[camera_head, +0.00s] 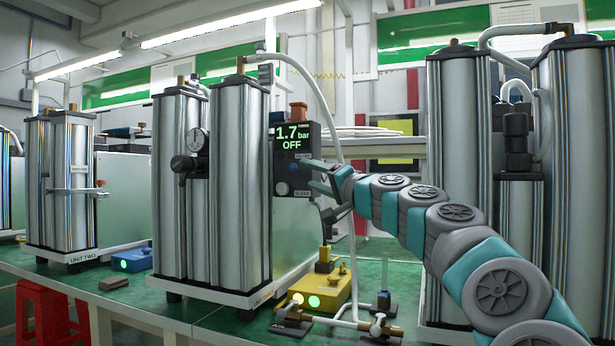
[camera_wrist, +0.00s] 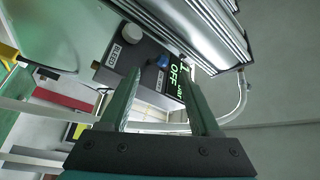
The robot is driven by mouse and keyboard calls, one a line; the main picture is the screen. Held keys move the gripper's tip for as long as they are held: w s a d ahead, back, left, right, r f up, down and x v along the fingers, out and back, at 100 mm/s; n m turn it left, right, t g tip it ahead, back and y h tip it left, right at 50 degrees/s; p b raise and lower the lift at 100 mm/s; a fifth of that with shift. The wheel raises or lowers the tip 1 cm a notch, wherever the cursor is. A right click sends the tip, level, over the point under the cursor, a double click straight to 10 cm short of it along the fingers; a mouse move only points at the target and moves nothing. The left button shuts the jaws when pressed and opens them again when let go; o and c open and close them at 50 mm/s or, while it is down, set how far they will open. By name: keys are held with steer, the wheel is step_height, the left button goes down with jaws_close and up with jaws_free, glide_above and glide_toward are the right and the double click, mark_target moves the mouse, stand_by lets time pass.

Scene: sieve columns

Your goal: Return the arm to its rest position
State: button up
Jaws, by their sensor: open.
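My gripper (camera_head: 318,176) is at the end of my outstretched teal and grey arm, just in front of the control box (camera_head: 291,150) on the middle column unit. The box's display reads 1.7 bar OFF. In the wrist view my gripper (camera_wrist: 160,108) is open, with its two fingers apart and nothing between them. Beyond the fingers the wrist view shows the box (camera_wrist: 143,68), tilted, with a pale knob (camera_wrist: 131,33) marked BLEED and a blue knob (camera_wrist: 163,62). I cannot tell whether a fingertip touches the box.
Tall metal columns (camera_head: 459,150) stand close behind my arm at the right. A yellow unit (camera_head: 325,287) with lit buttons and small pipework sits on the green bench (camera_head: 225,322) below my gripper. A white hose (camera_head: 318,90) arches behind it. A red stool (camera_head: 45,312) stands front left.

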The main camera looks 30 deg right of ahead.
stand_by(0.5)
steer(key=s+a+f+n+g+y, duration=0.1)
steer(key=a+f+n+g+y, duration=0.3)
steer(key=a, duration=0.6)
steer(key=s+a+f+n+g, duration=0.1)
steer(key=a+f+n+g, duration=0.1)
steer(key=a+f, duration=0.6)
steer(key=s+a+f+n+g, duration=0.3)
steer(key=s+a+f+g, duration=0.45)
steer(key=a+f, duration=0.75)
steer(key=s+f+n+g+h, duration=0.1)
steer(key=s+f+g+h, duration=0.3)
steer(key=s+f, duration=1.3)
steer(key=s+d+f+g+h, duration=0.1)
steer(key=s+d+f+g, duration=0.1)
steer(key=s+d+f, duration=0.2)
steer(key=s+d+f+g+h, duration=0.2)
steer(key=s+d+f, duration=0.2)
steer(key=s, duration=0.7)
steer(key=shift+s+f, duration=0.3)
steer(key=shift+f, duration=0.1)
